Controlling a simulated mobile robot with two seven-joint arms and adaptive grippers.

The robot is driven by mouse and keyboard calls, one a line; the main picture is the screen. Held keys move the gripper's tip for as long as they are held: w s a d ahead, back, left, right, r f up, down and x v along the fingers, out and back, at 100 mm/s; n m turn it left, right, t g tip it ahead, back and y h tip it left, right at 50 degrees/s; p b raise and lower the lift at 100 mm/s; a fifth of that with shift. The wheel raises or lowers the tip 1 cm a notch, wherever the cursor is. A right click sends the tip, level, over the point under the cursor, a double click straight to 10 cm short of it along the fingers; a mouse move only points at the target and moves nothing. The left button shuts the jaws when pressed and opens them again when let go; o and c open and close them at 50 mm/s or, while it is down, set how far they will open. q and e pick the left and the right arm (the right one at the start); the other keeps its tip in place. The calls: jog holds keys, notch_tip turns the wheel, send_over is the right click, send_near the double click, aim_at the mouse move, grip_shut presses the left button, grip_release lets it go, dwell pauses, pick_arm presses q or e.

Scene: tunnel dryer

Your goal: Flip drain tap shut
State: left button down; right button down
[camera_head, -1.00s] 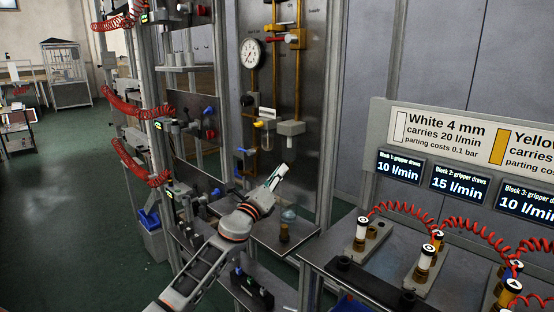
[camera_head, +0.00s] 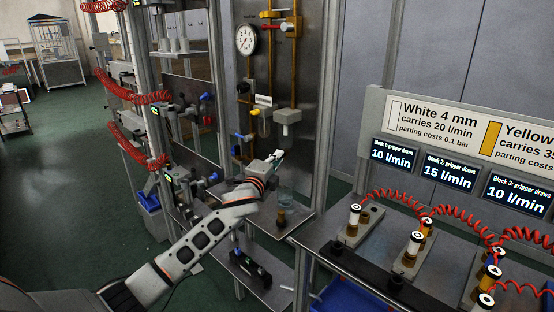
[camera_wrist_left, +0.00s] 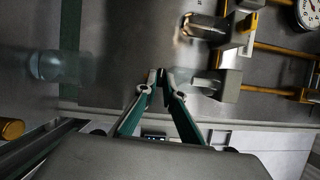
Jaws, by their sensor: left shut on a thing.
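The small drain tap is hard to make out. A grey block (camera_head: 287,116) with a short stem below it is on the metal panel; it also shows in the left wrist view (camera_wrist_left: 230,86). My left gripper (camera_head: 279,154) is below this block, in front of the panel. In the left wrist view its fingertips (camera_wrist_left: 160,77) are nearly together on a small dark part just off the stem's end. This part looks like the drain tap, mostly hidden by the fingers. My right gripper is not in view.
A clear bowl (camera_head: 264,128) hangs left of the block, below a pressure gauge (camera_head: 246,40). A clear cup (camera_head: 286,195) stands on the shelf under my gripper. At right is a bench (camera_head: 335,240) with red coiled hoses. A post (camera_head: 327,110) is close by.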

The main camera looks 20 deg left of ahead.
pick_arm(q)
jog(key=shift+a+r+n, duration=0.1)
jog(key=shift+r+n, duration=0.05)
jog(key=shift+n, duration=0.45)
jog(key=c, duration=2.2)
grip_release()
jog(key=shift+o, duration=0.2)
jog(key=s, duration=0.8)
jog(key=shift+d, duration=0.2)
